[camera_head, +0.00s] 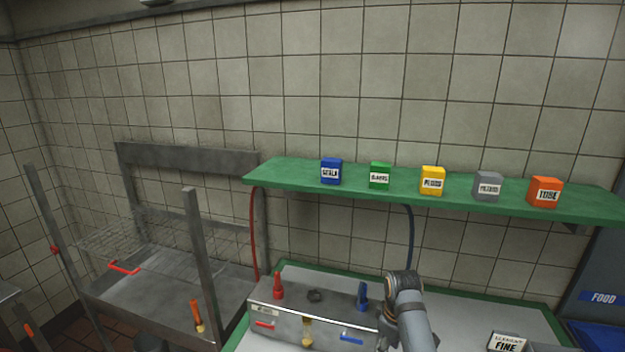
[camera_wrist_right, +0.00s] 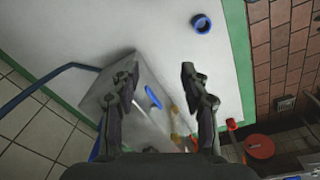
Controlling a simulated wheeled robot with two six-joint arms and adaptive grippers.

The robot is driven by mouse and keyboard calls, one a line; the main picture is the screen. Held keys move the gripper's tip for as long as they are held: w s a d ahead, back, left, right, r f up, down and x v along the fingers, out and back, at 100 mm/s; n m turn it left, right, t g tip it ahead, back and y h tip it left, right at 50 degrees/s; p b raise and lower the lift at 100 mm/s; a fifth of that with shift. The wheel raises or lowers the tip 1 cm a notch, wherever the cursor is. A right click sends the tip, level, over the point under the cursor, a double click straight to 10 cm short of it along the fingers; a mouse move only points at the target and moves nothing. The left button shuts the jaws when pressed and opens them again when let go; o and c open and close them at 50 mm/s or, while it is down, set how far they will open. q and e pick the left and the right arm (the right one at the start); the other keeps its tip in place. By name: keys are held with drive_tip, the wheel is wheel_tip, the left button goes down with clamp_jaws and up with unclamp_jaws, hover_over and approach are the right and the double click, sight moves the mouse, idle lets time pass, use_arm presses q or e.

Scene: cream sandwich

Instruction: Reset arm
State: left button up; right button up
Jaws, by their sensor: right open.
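My right gripper (camera_wrist_right: 160,75) is open in the right wrist view, its two dark fingers spread apart with nothing between the tips. Behind the fingers lie the white counter (camera_wrist_right: 180,45) and a metal box with a blue handle (camera_wrist_right: 153,97). A grey arm link of mine rises at the bottom of the head view, beside the metal box (camera_head: 290,322); no gripper shows there. My left gripper is in neither view.
A green shelf (camera_head: 400,200) on the tiled wall holds several coloured boxes, including a yellow one (camera_head: 432,180). A metal fryer stand (camera_head: 150,300) is at left. A blue ring-shaped item (camera_wrist_right: 200,23) sits on the counter. A white FINE box (camera_head: 507,342) is lower right.

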drive_tip(key=s+d+f+m+t, duration=0.1)
drive_tip(key=s+d+f+m, duration=0.15)
drive_tip(key=s, duration=0.45)
drive_tip(key=s+d+f+m, duration=0.2)
drive_tip(key=s+f, duration=0.2)
drive_tip(key=s, duration=0.3)
drive_tip(key=s+r+m+t, duration=0.2)
drive_tip(key=s+r+m, duration=0.15)
drive_tip(key=s, duration=0.85)
wheel_tip(320, 180, down, 30)
drive_tip(key=s+d+g+b, duration=0.1)
drive_tip(key=d+b, duration=0.2)
drive_tip(key=b, duration=0.3)
use_arm(q)
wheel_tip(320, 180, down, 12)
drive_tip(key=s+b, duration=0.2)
drive_tip(key=b, duration=0.4)
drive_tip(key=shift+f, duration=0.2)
use_arm(e)
drive_tip(key=s+f, duration=1)
drive_tip(key=f, duration=0.2)
drive_tip(key=s+d+f+g, duration=0.1)
drive_tip(key=s+f, duration=0.9)
drive_tip(key=f, duration=0.2)
drive_tip(key=shift+f+g+h, duration=0.3)
drive_tip(key=shift+f+h, duration=0.1)
